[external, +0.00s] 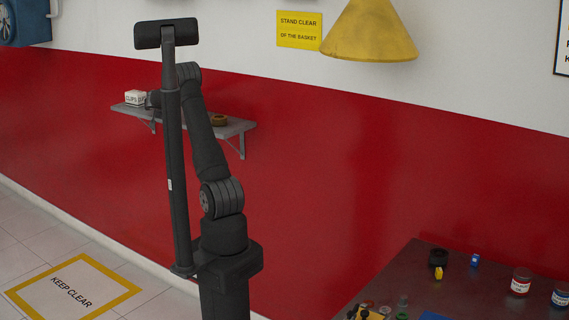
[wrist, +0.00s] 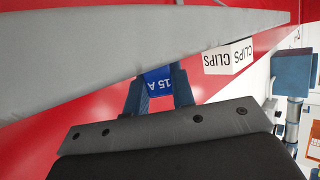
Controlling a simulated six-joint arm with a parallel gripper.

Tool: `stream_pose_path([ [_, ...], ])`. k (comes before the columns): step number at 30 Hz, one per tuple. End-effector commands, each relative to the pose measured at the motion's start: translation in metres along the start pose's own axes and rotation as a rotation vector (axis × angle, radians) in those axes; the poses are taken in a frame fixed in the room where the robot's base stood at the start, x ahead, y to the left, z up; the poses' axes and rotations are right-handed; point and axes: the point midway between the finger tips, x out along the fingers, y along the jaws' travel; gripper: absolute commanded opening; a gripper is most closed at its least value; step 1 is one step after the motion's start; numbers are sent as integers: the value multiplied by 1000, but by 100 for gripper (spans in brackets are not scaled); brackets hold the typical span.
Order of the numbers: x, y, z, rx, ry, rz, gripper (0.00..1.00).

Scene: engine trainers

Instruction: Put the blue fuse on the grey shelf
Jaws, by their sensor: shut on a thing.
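My gripper (wrist: 157,88) is shut on the blue fuse (wrist: 158,78), which is marked 15 A and shows between the two fingers in the wrist view. The grey shelf (wrist: 90,60) fills the upper left of that view, and the fuse lies against its edge in the picture. I cannot tell whether they touch. In the external view the grey shelf (external: 241,128) is on the red wall, partly hidden behind my arm. My gripper is mostly hidden there, close to the shelf's left part, and the held fuse does not show.
A white clips box (external: 134,98) stands at the shelf's left end, also in the wrist view (wrist: 228,57). A brown ring-shaped thing (external: 218,120) sits farther right on the shelf. A dark table (external: 400,265) at lower right holds jars, a yellow piece and another small blue piece (external: 475,260).

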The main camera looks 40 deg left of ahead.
Motion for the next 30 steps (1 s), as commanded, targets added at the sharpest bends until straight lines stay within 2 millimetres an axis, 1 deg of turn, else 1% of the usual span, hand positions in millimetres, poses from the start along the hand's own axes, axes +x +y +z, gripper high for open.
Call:
stream_pose_path([
  [3,1,0,2,-1,0,0,0],
  [4,1,0,2,-1,0,0,25],
  [7,1,0,2,0,0,0,44],
  [17,0,0,0,0,1,0,44],
  [20,-6,0,-1,0,1,0,44],
  [23,-19,0,-2,1,1,-1,44],
  [30,-65,0,-1,-1,1,-1,44],
])
